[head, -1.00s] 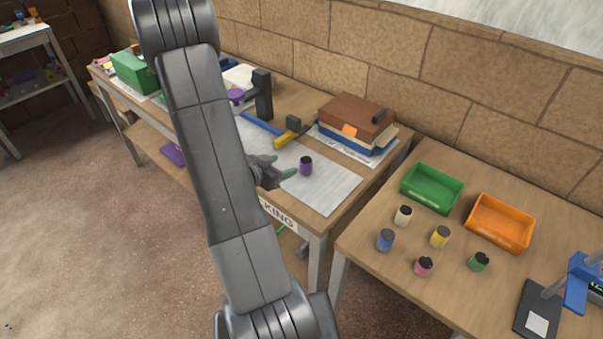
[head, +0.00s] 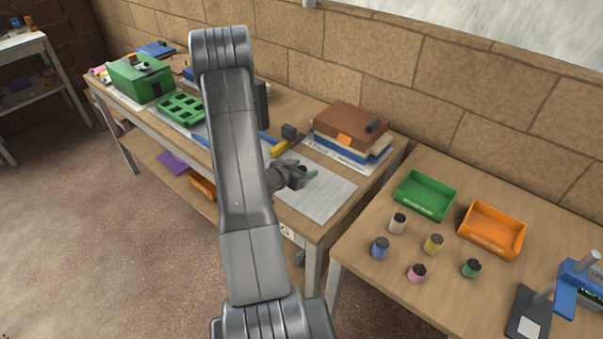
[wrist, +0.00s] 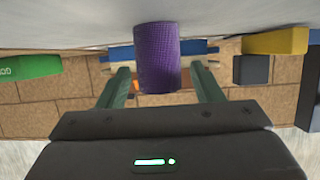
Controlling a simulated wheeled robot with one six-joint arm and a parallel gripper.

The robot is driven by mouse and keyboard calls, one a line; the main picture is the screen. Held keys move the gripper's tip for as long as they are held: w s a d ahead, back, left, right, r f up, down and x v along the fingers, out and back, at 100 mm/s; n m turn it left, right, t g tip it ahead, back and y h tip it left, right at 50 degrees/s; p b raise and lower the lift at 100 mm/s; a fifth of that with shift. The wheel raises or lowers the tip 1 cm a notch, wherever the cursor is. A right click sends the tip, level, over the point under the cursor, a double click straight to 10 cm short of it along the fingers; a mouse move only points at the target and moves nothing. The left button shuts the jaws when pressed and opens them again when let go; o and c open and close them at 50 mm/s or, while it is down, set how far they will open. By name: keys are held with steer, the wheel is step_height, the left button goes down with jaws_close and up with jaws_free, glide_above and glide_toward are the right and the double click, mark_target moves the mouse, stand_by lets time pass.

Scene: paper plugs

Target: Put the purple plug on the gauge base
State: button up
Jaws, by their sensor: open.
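The purple plug (wrist: 157,55) stands on the packing table's surface, which is upside down in the wrist view. It shows between the two fingers of my gripper (wrist: 164,72), which are open on either side of it with a gap at each side. In the head view my gripper (head: 305,176) is low over the grey sheet, and the plug is mostly or wholly hidden by it. A dark base with a white square (head: 528,324), probably the gauge base, stands at the lower right of the right table, beside a blue device (head: 574,285).
Several coloured plugs (head: 433,244) stand on the right table before a green tray (head: 425,195) and an orange tray (head: 492,229). A stack of books or boxes (head: 350,128) lies behind my gripper. A yellow-and-blue tool (head: 279,149) lies to its left.

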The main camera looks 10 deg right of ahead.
steer(key=shift+w+d+f, duration=0.25)
steer(key=shift+w+d, duration=0.15)
steer(key=shift+d, duration=0.1)
steer(key=c, duration=1.1)
